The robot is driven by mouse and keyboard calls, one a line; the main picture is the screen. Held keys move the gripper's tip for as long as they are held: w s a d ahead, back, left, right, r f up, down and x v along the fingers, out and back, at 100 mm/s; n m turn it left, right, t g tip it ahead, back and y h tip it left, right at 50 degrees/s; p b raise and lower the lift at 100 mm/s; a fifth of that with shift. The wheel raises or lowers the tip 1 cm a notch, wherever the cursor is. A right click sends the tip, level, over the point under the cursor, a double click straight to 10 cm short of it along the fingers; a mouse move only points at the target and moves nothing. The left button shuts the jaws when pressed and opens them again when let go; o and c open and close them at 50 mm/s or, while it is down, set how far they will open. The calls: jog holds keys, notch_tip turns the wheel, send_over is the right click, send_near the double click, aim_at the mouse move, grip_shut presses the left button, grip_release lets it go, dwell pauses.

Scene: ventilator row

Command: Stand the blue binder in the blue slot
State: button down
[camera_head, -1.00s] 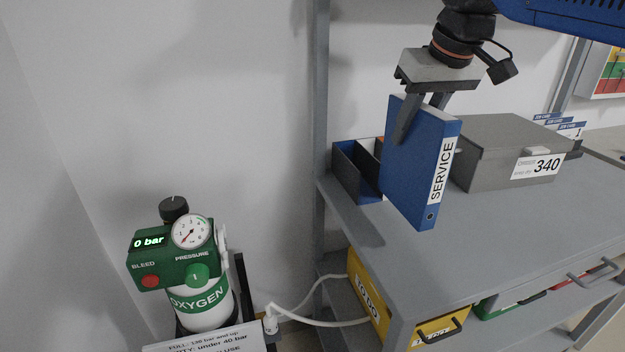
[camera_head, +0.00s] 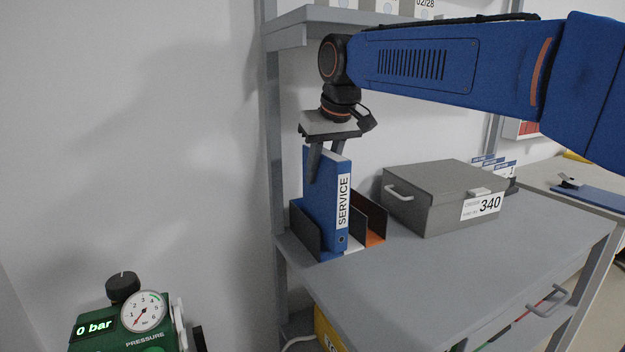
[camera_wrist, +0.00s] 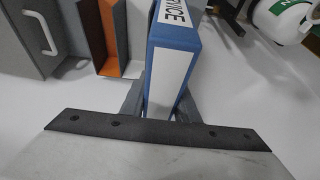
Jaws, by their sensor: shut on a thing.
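The blue binder (camera_head: 321,205), with a white SERVICE label on its spine, is upright in my gripper (camera_head: 325,162). My gripper is shut on its upper part. The binder is at the left compartment of the dark rack (camera_head: 305,232), with its lower part behind the rack's left wall. That compartment showed blue inside earlier; the binder now hides most of it. I cannot tell whether the binder's bottom rests on the slot floor.
The rack's white (camera_head: 353,243) and orange (camera_head: 375,239) compartments are right of the binder. A grey box (camera_head: 440,197) marked 340 stands further right on the grey shelf (camera_head: 420,265). A shelf post (camera_head: 274,150) is close on the left.

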jog(key=shift+w+a+f, duration=0.3)
jog(key=shift+w+f, duration=0.25)
jog(key=shift+w, duration=0.15)
jog(key=shift+w+a+f, duration=0.25)
jog(key=shift+w+f, duration=0.35)
jog(key=shift+w, duration=0.05)
jog(key=shift+w+a+f, duration=0.3)
jog(key=shift+w+f, duration=0.25)
jog(key=shift+w, duration=0.15)
jog(key=c, duration=1.4)
grip_release()
jog(key=shift+f, duration=0.15)
jog(key=shift+o, duration=0.2)
